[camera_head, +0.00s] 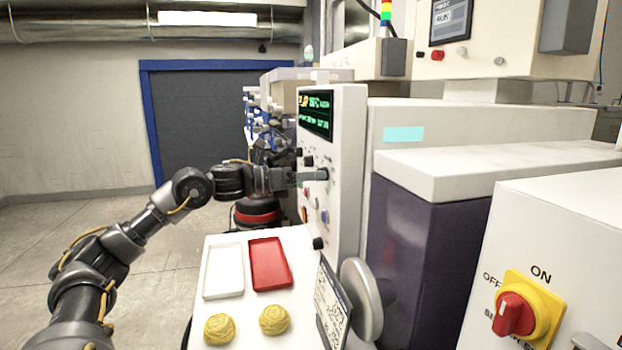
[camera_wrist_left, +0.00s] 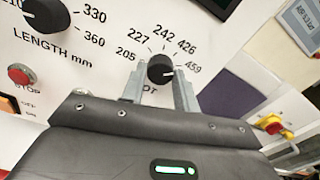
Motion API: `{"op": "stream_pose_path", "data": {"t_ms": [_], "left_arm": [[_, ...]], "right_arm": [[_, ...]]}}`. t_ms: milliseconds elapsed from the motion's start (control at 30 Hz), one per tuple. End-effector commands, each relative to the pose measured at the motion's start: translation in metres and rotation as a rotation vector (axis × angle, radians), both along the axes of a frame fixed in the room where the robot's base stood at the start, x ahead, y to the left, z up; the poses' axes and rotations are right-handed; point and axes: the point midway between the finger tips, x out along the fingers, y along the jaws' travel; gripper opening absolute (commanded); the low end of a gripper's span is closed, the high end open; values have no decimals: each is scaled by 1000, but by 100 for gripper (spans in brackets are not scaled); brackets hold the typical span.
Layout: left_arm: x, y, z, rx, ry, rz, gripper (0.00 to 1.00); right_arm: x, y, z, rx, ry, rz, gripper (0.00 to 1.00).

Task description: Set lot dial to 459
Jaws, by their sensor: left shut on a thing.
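The lot dial (camera_wrist_left: 160,67) is a small black knob on the white control panel (camera_head: 346,150), with the numbers 205, 227, 242, 426 and 459 in an arc around it. Its pale pointer mark appears to face right, toward 459. My left gripper (camera_wrist_left: 160,80) is shut on the lot dial, one grey finger on each side. In the head view my left gripper (camera_head: 311,175) reaches the panel face from the left, and the dial (camera_head: 323,174) is partly covered by the fingers. My right gripper is not in view.
The length dial (camera_wrist_left: 46,14) and a red stop button (camera_wrist_left: 18,75) sit left of the lot dial. A dark display (camera_head: 316,113) with lit text is above. A white tray (camera_head: 224,271), a red tray (camera_head: 270,264) and two yellow items lie on the shelf below.

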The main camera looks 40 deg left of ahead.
Motion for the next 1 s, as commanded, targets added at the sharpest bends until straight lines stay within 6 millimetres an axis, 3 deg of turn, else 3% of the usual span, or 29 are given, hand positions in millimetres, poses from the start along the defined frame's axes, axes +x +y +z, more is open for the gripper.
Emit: {"op": "stream_pose_path", "data": {"t_ms": [833, 867, 1000], "left_arm": [[0, 0, -3, 107, -69, -2, 8], [0, 0, -3, 107, -69, -2, 33], [0, 0, -2, 107, -69, -1, 51]], "right_arm": [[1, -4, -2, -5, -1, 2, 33], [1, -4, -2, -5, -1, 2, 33], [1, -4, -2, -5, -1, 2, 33]]}}
